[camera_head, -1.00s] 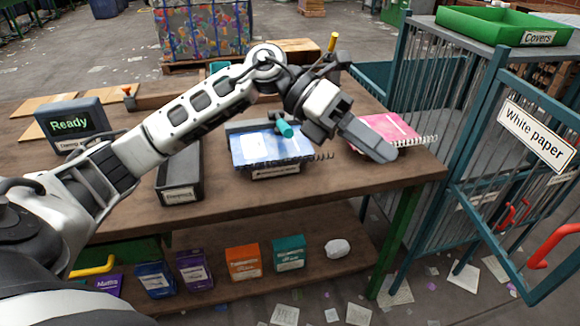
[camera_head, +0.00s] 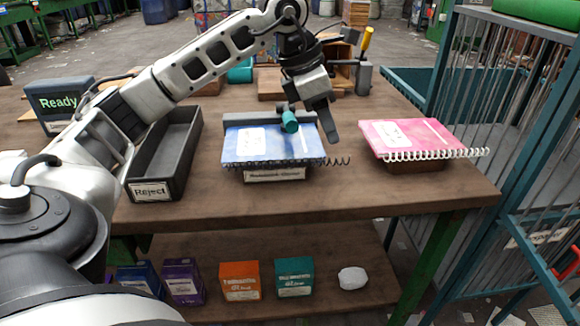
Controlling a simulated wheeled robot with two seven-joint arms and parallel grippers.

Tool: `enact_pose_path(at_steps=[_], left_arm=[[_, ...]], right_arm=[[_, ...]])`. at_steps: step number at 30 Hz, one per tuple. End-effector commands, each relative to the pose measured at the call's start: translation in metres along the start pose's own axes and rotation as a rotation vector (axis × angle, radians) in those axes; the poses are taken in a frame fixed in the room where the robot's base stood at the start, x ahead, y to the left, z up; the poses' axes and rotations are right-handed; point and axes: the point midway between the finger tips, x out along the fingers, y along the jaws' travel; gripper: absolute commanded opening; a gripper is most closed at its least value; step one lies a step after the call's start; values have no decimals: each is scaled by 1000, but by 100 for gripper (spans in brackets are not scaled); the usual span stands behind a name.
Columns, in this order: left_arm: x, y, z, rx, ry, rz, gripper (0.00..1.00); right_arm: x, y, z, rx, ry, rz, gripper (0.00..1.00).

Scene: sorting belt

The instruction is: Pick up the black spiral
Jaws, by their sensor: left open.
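The black spiral (camera_head: 340,161) runs along the front edge of a blue notebook (camera_head: 262,146). Its free end sticks out past the notebook's right corner. The notebook lies in a labelled holder (camera_head: 275,175) on the wooden table. My left gripper (camera_head: 329,127) is open and points down above the notebook's right edge, behind the spiral's free end and apart from it. One finger shows clearly; the other is hard to make out. My right gripper is not in view.
A teal knob (camera_head: 290,122) stands at the notebook's back edge. A pink notebook (camera_head: 410,137) with a white spiral (camera_head: 432,154) lies to the right. A Reject tray (camera_head: 168,155) stands at left. A wire cage (camera_head: 500,110) stands beyond the table. The table front is clear.

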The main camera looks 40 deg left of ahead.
Motion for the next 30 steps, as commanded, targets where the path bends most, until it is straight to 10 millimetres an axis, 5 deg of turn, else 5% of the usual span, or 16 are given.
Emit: enact_pose_path(at_steps=[18,30], left_arm=[[66,-2,-1,1,0,-2,43],[68,-2,-1,0,-1,-1,43]], right_arm=[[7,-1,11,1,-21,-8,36],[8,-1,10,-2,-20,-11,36]])
